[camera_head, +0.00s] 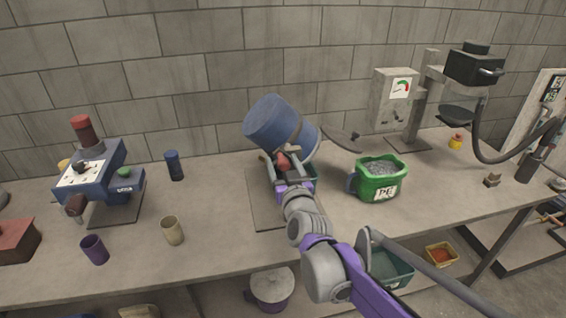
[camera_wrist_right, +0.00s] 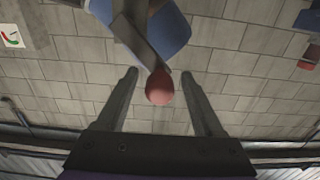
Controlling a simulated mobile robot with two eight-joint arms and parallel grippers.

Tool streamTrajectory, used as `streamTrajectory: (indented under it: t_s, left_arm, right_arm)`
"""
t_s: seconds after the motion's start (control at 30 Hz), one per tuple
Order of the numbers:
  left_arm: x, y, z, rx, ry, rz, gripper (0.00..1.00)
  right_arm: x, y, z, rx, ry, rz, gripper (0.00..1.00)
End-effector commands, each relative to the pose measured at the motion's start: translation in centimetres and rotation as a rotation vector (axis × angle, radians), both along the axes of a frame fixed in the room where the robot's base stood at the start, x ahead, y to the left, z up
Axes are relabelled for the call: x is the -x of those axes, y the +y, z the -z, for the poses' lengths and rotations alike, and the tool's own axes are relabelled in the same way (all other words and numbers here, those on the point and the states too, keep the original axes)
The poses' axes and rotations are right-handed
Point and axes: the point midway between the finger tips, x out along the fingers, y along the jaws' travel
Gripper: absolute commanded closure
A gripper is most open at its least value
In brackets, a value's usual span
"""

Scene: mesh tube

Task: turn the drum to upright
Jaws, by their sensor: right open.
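The blue drum (camera_head: 272,122) sits tilted in its stand at the middle back of the bench, leaning up to the left in the head view. A grey arm with a red knob (camera_head: 284,161) is on its near side. In the right wrist view the red knob (camera_wrist_right: 159,90) lies between the finger lines, with the blue drum (camera_wrist_right: 168,32) behind it. My right gripper (camera_head: 283,167) is open at the knob; contact cannot be told. The drum's lower part is partly hidden by my right arm. My left gripper is not in view.
A green tub (camera_head: 379,190) of grey grains stands right of the drum. A blue machine (camera_head: 100,180) and several cups stand at left. The bench front (camera_head: 215,235) is partly clear.

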Motion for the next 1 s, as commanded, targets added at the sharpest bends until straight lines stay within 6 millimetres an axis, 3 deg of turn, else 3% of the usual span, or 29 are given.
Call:
streamTrajectory:
  t_s: [0.23, 0.27, 0.63, 1.0]
  left_arm:
    - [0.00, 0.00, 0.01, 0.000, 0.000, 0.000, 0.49]
    - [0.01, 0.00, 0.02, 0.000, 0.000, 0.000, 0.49]
    - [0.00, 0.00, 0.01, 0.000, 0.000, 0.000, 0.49]
    - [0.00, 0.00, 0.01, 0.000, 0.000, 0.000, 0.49]
  right_arm:
    - [-0.08, 0.02, 0.04, 0.000, 0.001, 0.000, 0.31]
    - [-0.08, 0.02, 0.04, 0.000, 0.001, 0.000, 0.35]
    - [-0.05, 0.02, 0.03, 0.000, 0.001, 0.000, 1.00]
    - [-0.04, 0.02, 0.02, 0.000, 0.001, 0.000, 1.00]
